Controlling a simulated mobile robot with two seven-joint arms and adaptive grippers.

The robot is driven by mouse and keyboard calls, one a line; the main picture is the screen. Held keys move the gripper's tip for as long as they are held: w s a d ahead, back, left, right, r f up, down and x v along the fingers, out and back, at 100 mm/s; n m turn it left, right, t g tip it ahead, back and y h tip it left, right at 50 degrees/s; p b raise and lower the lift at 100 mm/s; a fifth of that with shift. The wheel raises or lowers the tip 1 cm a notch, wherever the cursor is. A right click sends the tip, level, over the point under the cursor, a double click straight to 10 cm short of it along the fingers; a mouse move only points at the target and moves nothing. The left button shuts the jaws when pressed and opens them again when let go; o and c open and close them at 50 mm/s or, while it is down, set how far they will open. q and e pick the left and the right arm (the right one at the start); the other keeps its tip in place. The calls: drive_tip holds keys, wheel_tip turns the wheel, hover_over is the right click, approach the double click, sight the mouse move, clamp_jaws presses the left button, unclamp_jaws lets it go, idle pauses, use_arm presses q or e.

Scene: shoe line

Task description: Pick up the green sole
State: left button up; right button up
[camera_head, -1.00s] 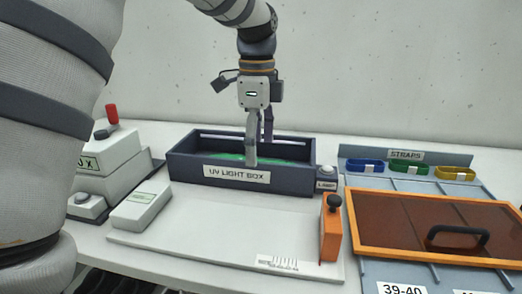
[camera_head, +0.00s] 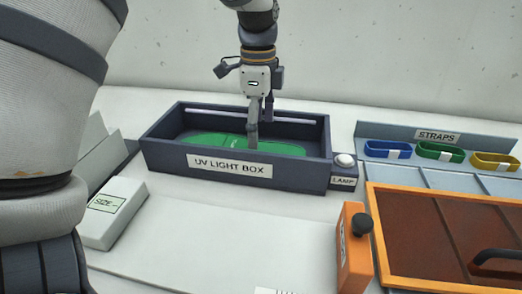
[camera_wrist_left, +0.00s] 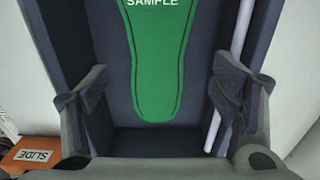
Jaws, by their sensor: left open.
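The green sole (camera_head: 205,143) lies flat inside the dark UV light box (camera_head: 160,155). In the left wrist view the green sole (camera_wrist_left: 155,70) shows its rounded narrow end and the word SAMPLE. My left gripper (camera_head: 258,140) reaches down into the box from above, at the sole. In the left wrist view its two fingers (camera_wrist_left: 160,100) are spread wide, one on each side of the sole's line, with nothing between them gripped. How far the fingertips are above the sole I cannot tell. My right gripper is not in view.
A lamp button (camera_head: 345,160) sits at the box's right end. An orange block with a dark knob (camera_head: 355,250) and an orange-framed cover (camera_head: 440,235) stand at right. Straps (camera_head: 440,153) lie behind. A white size box (camera_head: 112,212) is at left. The board in front is clear.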

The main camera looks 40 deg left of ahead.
sight(261, 148)
use_arm(q)
drive_tip(key=f, duration=0.3)
drive_tip(key=shift+d+f, duration=0.2)
drive_tip(key=shift+d, duration=0.15)
drive_tip(key=shift+f, duration=0.45)
drive_tip(key=c, duration=1.4)
drive_tip(key=shift+r, duration=0.15)
drive_tip(key=shift+c, duration=0.2)
